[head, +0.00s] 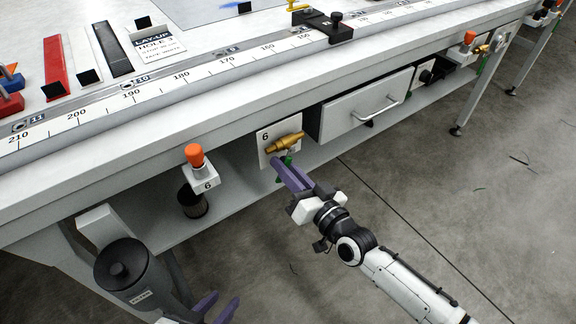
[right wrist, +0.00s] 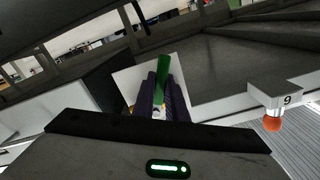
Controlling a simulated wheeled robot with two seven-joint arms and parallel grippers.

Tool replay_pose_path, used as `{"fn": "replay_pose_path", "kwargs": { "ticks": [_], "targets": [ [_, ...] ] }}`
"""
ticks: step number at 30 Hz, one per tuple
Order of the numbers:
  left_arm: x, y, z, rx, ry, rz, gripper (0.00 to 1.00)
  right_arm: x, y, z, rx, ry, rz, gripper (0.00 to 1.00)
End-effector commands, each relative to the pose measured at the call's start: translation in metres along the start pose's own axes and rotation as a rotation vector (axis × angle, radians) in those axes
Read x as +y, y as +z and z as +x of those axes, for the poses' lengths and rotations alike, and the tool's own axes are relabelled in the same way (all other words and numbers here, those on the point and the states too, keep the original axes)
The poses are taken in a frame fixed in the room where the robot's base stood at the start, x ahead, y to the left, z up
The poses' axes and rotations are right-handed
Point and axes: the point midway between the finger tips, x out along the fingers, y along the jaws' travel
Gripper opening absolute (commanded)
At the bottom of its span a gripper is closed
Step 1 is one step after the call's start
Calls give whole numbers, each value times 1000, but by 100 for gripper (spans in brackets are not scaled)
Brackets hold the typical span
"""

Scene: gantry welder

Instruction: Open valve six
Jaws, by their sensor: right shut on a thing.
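Valve six is a brass valve (head: 285,143) on a white plate marked 6 (head: 264,138), under the bench's front edge. Its green handle (head: 284,158) points down from the brass body in the head view. My right gripper (head: 289,172) reaches up from the lower right and is shut on the green handle. In the right wrist view the green handle (right wrist: 162,70) sticks out between the purple fingers (right wrist: 161,98), which hide its lower part. My left gripper (head: 216,307) is low at the bottom of the head view, with its purple fingers apart and empty, away from the valve.
An orange knob on a white block marked 6 (head: 195,157) stands left of the valve. A drawer (head: 365,107) with a bar handle is to its right. A lower shelf (head: 235,190) runs beneath. The bench top (head: 120,110) overhangs.

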Motion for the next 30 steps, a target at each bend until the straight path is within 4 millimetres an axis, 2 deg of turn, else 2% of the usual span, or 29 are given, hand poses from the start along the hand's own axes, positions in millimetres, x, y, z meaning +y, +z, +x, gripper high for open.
{"fn": "replay_pose_path", "kwargs": {
  "ticks": [9, 24, 25, 27, 28, 30],
  "targets": [
    [0, 2, -1, -5, 1, -1, 31, -6, 1, 0, -2, 0, 128, 0],
    [1, 7, -2, -12, 1, -2, 31, -7, 1, 0, -2, 1, 149, 0],
    [1, 7, -2, -12, 1, -2, 31, -7, 1, 0, -2, 1, 148, 14],
    [1, 6, -2, -11, 1, -2, 31, -7, 1, 0, -2, 1, 148, 26],
    [1, 6, -2, -11, 1, -2, 31, -7, 1, 0, -2, 1, 148, 31],
    [1, 5, -2, -9, 1, -2, 31, -7, 0, 0, -2, 0, 148, 31]
  ]
}}
